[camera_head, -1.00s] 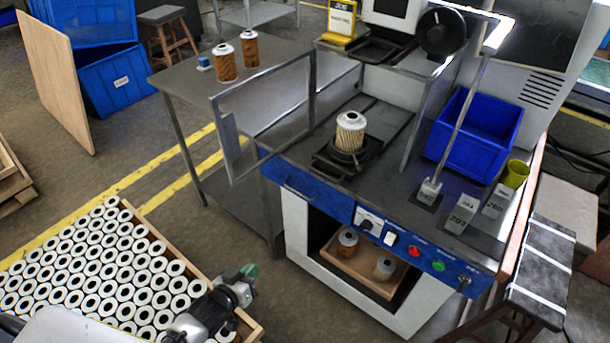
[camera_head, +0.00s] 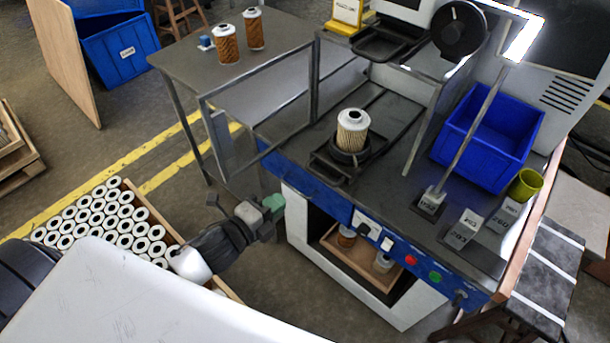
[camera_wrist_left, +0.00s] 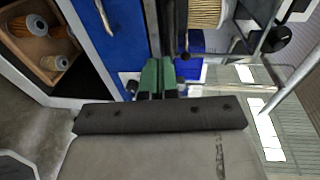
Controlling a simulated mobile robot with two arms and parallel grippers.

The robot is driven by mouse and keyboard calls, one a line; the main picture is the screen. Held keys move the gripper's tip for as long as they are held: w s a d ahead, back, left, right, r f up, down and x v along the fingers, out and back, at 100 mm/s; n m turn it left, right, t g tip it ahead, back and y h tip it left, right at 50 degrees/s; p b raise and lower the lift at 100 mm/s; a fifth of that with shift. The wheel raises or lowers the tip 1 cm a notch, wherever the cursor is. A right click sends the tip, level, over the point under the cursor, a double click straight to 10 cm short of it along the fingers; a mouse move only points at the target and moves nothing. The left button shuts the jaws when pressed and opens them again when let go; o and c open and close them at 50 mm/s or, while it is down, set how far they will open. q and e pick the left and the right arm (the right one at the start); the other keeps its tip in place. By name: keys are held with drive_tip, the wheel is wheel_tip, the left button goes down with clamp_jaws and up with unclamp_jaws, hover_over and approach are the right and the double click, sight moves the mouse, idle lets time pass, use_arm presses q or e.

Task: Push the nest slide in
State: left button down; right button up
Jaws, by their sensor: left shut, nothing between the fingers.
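The nest slide (camera_head: 332,168) is a dark carriage on rails on the machine's top. A white-capped filter cartridge (camera_head: 352,130) stands upright in its nest, and its pleated body also shows at the top of the left wrist view (camera_wrist_left: 205,12). My left gripper (camera_head: 275,203) has green fingertips and is in front of the machine's blue front edge, left of and below the slide. In the left wrist view its green fingers (camera_wrist_left: 158,78) are together and empty, pointing toward the blue panel. I cannot tell if they touch anything. My right gripper is not in view.
An open framed door (camera_head: 260,100) stands at the machine's left. A blue bin (camera_head: 488,140) and a lamp post stand right of the slide. Buttons line the front panel (camera_head: 400,255). A crate of white cartridges (camera_head: 100,215) is at lower left.

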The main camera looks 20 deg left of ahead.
use_arm(q)
drive_tip(key=r+p+x, duration=0.1)
drive_tip(key=x, duration=0.8)
drive_tip(key=shift+w+p, duration=0.3)
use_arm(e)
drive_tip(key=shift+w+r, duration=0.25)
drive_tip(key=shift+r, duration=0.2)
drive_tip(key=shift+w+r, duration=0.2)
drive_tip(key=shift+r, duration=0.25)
use_arm(q)
drive_tip(key=shift+d, duration=0.15)
